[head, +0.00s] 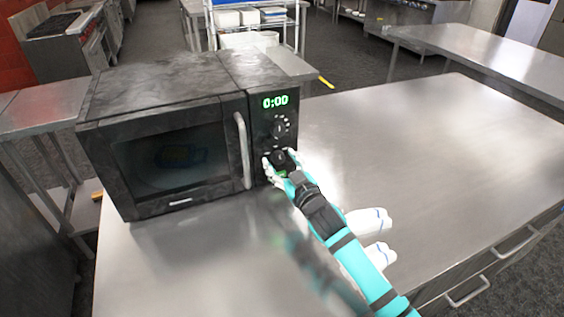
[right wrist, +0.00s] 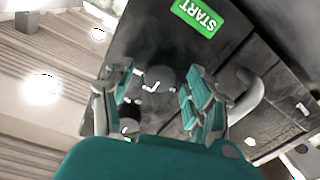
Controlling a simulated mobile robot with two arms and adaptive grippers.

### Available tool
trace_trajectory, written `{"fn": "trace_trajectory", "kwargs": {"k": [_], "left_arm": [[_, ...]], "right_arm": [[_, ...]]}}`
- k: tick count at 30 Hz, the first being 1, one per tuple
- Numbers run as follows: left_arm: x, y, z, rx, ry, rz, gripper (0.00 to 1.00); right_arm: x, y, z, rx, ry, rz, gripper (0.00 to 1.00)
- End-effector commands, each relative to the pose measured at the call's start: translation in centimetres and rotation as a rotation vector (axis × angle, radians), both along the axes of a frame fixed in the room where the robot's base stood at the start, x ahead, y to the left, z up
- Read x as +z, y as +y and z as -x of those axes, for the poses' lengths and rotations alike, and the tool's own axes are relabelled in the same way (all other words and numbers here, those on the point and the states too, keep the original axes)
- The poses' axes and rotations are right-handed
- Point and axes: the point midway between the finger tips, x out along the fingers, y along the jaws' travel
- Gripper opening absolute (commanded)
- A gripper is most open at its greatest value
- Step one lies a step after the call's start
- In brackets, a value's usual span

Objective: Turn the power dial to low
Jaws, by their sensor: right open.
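The black microwave (head: 185,130) stands on the steel counter with its door shut and its green display (head: 275,101) reading 0:00. Its control panel has an upper dial (head: 279,129) and a lower dial (head: 283,157). I cannot read which is the power dial or its setting. My right gripper (head: 280,163) is open at the lower dial. In the right wrist view, the teal fingers (right wrist: 160,95) stand either side of the lower dial (right wrist: 160,78); contact is unclear. The green START button (right wrist: 197,17) is beside that dial. My left gripper is not in view.
The microwave's door handle (head: 242,150) is just left of the panel and also shows in the right wrist view (right wrist: 250,95). A wire shelf with white bins (head: 240,17) stands behind.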

Motion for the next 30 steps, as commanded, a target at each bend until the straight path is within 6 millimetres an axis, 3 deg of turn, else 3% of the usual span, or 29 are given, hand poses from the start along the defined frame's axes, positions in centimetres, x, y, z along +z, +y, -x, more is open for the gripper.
{"fn": "trace_trajectory", "kwargs": {"k": [8,21,30], "left_arm": [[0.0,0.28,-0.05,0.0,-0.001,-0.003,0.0],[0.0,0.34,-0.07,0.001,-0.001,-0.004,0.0],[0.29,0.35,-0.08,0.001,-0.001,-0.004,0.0]], "right_arm": [[-0.05,0.04,-0.11,0.0,0.001,0.0,0.56],[-0.08,0.02,-0.09,0.0,0.001,0.0,0.01],[-0.01,-0.01,-0.09,0.0,-0.014,0.039,0.01]]}}
